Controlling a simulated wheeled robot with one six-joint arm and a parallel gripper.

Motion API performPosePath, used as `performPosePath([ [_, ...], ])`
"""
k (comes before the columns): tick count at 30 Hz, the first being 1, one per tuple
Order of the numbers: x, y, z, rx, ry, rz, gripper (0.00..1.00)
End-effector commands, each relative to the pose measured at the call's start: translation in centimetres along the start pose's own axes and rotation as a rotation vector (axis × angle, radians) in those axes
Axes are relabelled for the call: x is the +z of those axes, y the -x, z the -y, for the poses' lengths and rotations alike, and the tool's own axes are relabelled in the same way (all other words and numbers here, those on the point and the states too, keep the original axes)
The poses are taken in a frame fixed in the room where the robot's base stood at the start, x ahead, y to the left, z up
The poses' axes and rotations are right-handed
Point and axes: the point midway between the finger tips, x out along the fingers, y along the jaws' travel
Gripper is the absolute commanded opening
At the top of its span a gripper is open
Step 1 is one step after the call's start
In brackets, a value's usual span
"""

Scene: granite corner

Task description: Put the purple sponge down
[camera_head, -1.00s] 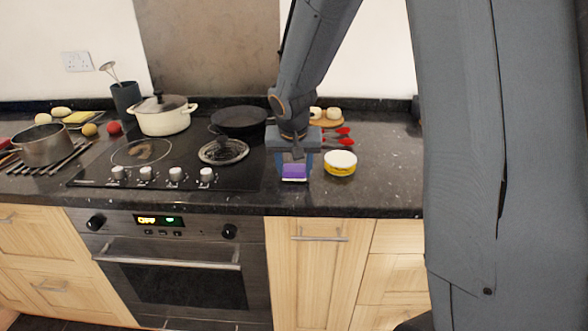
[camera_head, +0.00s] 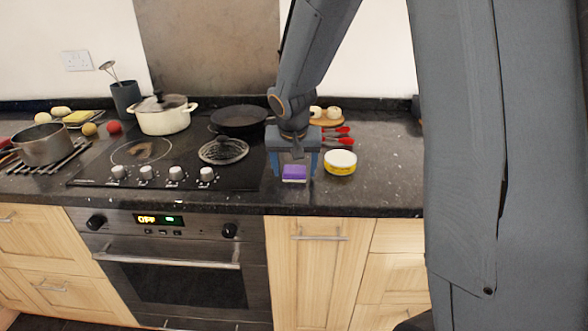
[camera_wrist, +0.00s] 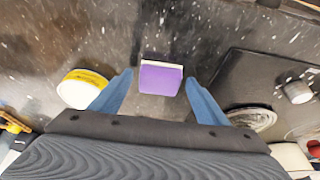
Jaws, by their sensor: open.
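The purple sponge (camera_head: 294,172) with a pale layer rests on the dark granite counter (camera_head: 350,196), near its front edge and right of the hob. In the wrist view the sponge (camera_wrist: 160,78) lies between and slightly beyond the two blue fingertips, with a gap on each side. My gripper (camera_head: 294,170) is open, pointing down over the sponge; its fingertips (camera_wrist: 160,82) also show in the wrist view. The fingers do not appear to touch the sponge.
A yellow and white round tub (camera_head: 340,163) stands close to the right of my gripper. The black hob (camera_head: 165,160) is to the left, with a white pot (camera_head: 162,115) and a dark pan (camera_head: 239,121) on it. Red utensils (camera_head: 338,141) lie behind the tub. The counter's right side is clear.

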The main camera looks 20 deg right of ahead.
Motion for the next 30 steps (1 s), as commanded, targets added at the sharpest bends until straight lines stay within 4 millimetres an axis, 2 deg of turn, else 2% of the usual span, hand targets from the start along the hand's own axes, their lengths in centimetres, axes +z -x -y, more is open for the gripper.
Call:
performPosePath([
  [15,-0.1,9.1,0.1,-0.002,0.0,-0.005,0.68],
  [19,-0.1,10.6,0.1,-0.002,-0.001,-0.003,0.68],
  [23,0.2,11.2,-0.1,-0.001,0.003,0.003,0.68],
  [26,2.8,10.3,-1.2,0.001,0.039,0.049,0.68],
  [29,8.2,8.3,-3.2,-0.005,0.117,0.14,0.68],
  [30,10.6,7.6,-4.1,-0.012,0.15,0.179,0.68],
])
